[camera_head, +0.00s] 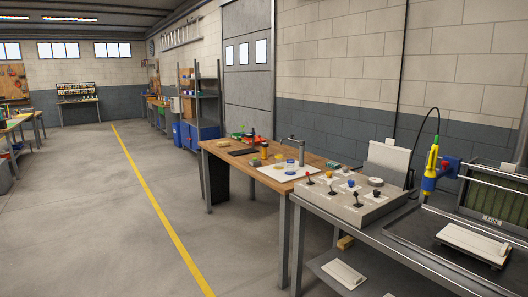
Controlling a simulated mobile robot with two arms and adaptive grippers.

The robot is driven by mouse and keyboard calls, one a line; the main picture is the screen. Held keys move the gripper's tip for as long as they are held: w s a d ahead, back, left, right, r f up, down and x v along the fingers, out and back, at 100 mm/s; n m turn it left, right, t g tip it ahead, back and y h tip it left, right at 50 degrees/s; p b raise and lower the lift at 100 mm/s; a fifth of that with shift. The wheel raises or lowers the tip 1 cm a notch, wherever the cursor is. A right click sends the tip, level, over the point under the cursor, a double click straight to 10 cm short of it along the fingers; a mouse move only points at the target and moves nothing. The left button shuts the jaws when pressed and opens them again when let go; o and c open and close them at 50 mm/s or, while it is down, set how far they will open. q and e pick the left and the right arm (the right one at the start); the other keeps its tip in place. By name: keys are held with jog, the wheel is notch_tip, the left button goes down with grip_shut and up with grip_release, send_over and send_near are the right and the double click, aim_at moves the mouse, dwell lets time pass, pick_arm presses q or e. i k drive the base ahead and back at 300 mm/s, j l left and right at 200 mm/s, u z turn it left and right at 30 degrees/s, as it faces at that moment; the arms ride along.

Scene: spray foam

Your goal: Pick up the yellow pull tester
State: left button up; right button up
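A yellow and blue upright tool (431,167) with a black cable stands at the right, by a blue and red bracket on the metal bench. It is the largest yellow device in view, but I cannot tell for sure that it is the yellow pull tester. Small yellow items (279,157) lie on the wooden table, too small to identify. Neither of my grippers shows in the head view.
The metal bench (430,262) carries a grey control box (345,200) with joysticks. A green ribbed unit (497,203) stands at its right. The wooden table (225,153) adjoins it. Open floor (90,220) with a yellow line (158,210) lies left.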

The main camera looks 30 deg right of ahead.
aim_at(264, 151)
jog(key=i+u, duration=0.25)
jog(key=i, duration=2.3)
jog(key=i+z, duration=0.15)
jog(key=i, duration=0.4)
jog(key=i+z, duration=0.15)
jog(key=i, duration=0.4)
jog(key=i+j+z, duration=0.15)
jog(key=i, duration=0.4)
jog(key=i+j+z, duration=0.2)
jog(key=i, duration=0.35)
